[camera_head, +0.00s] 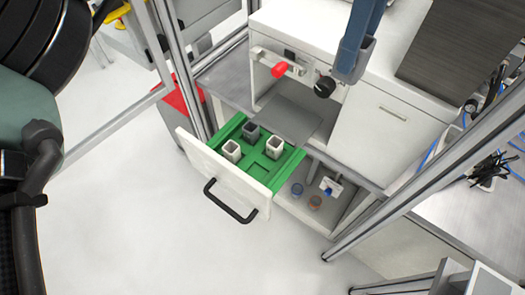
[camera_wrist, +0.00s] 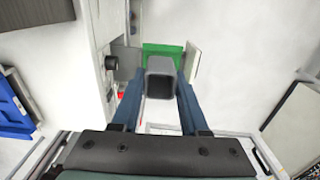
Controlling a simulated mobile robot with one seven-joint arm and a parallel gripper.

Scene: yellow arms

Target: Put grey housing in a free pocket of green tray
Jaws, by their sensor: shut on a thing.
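My gripper (camera_wrist: 160,82) is shut on a grey housing (camera_wrist: 160,66), a square hollow tube, held between two blue fingers in the wrist view. In the head view my gripper (camera_head: 352,62) is at the upper right, in front of the white cabinet and away from the tray. The green tray (camera_head: 290,163) sits in an open drawer at centre left. It holds two white housings (camera_head: 231,151) (camera_head: 274,147) and a dark grey housing (camera_head: 251,131). The pocket nearest the drawer front (camera_head: 261,168) looks empty. In the wrist view the tray (camera_wrist: 163,48) shows partly behind the held housing.
The white drawer front with a black handle (camera_head: 229,203) sticks out. A red knob (camera_head: 279,69) and a black knob (camera_head: 325,87) project from the white cabinet (camera_head: 376,130). A grey plate (camera_head: 289,119) overhangs the tray's back right. Metal posts (camera_head: 186,75) stand at both sides.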

